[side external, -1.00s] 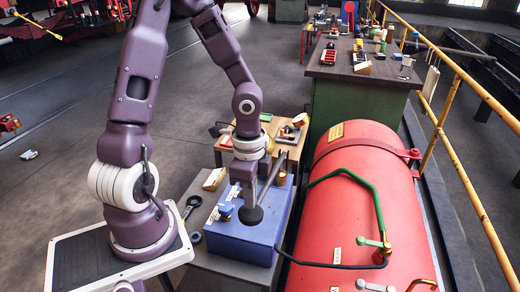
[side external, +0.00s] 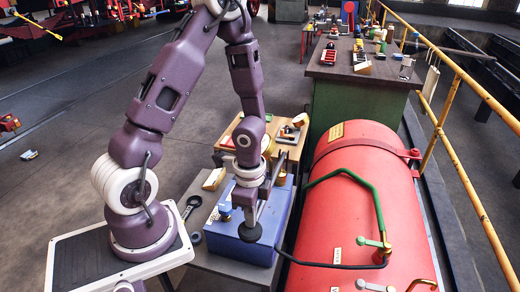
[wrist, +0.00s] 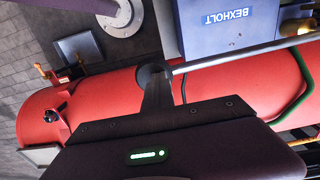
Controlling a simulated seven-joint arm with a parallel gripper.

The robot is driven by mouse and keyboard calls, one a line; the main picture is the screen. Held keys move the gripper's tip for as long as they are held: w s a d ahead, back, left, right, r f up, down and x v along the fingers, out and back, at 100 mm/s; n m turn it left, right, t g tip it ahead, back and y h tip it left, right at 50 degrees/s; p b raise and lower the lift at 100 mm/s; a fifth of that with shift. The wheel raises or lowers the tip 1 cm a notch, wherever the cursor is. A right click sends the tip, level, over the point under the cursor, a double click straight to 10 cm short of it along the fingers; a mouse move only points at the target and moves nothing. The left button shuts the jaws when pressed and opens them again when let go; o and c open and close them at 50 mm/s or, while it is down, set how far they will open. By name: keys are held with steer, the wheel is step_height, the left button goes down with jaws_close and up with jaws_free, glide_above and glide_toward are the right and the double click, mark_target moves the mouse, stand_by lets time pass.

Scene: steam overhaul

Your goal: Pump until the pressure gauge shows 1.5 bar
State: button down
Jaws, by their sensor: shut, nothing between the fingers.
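The blue pump box (side external: 238,247) stands on a grey bench; its blue side, marked BEXHOLT, shows in the wrist view (wrist: 228,22). A grey pump lever (side external: 268,205) slopes down across the box and ends in a round black knob (side external: 249,233). The lever also crosses the wrist view (wrist: 235,55). My gripper (side external: 246,218) points down at the knob end of the lever, its jaws shut with nothing between them. It appears to be against the knob from above, but I cannot tell whether they touch. No pressure gauge dial can be read in either view.
A large red boiler (side external: 350,215) lies close on the right, with a green pipe (side external: 375,195) and a black hose (side external: 330,265). A wooden table (side external: 290,150) with small parts stands behind. A dark ring spanner (side external: 192,206) lies left of the box.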

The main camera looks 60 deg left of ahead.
step_height(320, 180, down, 9)
step_height(320, 180, up, 16)
stand_by(0.7)
steer(key=shift+f, duration=0.15)
stand_by(1.2)
stand_by(0.4)
steer(key=s+d+r+n+t, duration=0.2)
steer(key=s+d+r+n, duration=0.1)
steer(key=r, duration=0.7)
steer(key=s+d+r+n+t, duration=0.3)
steer(key=s+r+n, duration=0.3)
steer(key=r, duration=0.3)
steer(key=shift+r+t, duration=0.3)
steer(key=shift+r, duration=0.05)
steer(key=shift+w, duration=0.1)
stand_by(2.0)
